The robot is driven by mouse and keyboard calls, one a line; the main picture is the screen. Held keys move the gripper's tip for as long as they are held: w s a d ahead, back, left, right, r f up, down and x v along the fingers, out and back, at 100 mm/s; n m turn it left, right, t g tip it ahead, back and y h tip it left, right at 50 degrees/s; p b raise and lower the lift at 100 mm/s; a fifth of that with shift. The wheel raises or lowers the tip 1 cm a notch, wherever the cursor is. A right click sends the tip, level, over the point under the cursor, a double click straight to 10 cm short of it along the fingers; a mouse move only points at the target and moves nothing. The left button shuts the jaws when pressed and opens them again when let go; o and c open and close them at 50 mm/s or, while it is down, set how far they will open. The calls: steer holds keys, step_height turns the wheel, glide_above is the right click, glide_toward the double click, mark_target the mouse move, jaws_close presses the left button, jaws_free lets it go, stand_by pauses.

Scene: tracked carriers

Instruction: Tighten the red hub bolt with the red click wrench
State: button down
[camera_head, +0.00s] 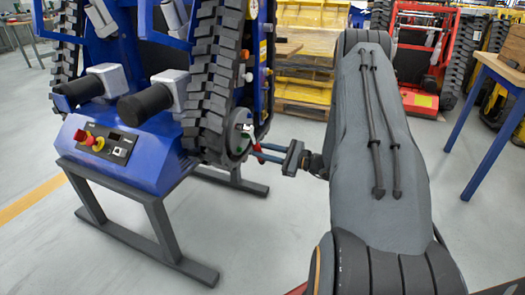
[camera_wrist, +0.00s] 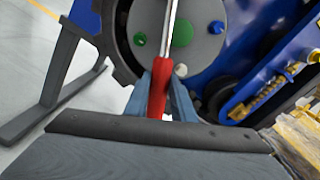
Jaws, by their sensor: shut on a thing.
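My gripper (camera_head: 268,153) is shut on the red handle of the click wrench (camera_head: 257,149), beside the carrier's wheel hub (camera_head: 236,144). In the wrist view the blue fingers (camera_wrist: 168,92) clasp the red handle (camera_wrist: 158,88). Its metal shaft runs up across the grey hub disc (camera_wrist: 201,47) and out of the top of the picture, so the wrench head is not seen there. The hub has a green centre (camera_wrist: 182,34), a green bolt (camera_wrist: 139,39), a blue bolt (camera_wrist: 216,27) and a white bolt (camera_wrist: 181,70). I cannot make out the red bolt, nor whether the wrench is seated on it.
The blue tracked carrier (camera_head: 140,150) stands on a dark metal stand (camera_head: 158,222) with legs reaching along the floor. Its rubber track (camera_head: 212,75) surrounds the hub. Yellow pallets (camera_head: 305,85) and a red machine (camera_head: 420,65) stand behind. A blue-legged table (camera_head: 480,130) is at right.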

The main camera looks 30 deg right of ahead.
steer(key=shift+s+a+f+m+p, duration=0.25)
steer(key=shift+s+a+m+p, duration=0.15)
steer(key=shift+m, duration=0.2)
steer(key=shift+a, duration=0.1)
steer(key=shift+s+a+f+m, duration=0.2)
steer(key=shift+s+a+m, duration=0.15)
steer(key=shift+a+m, duration=0.15)
steer(key=shift+s+a+f+m+p, duration=0.15)
steer(key=shift+s+a+m+p, duration=0.3)
steer(key=shift+m+p, duration=0.15)
steer(key=shift+a, duration=0.1)
steer(key=shift+s+a+f+m+p, duration=0.1)
steer(key=shift+s+a+m+p, duration=0.3)
steer(key=shift+m, duration=0.2)
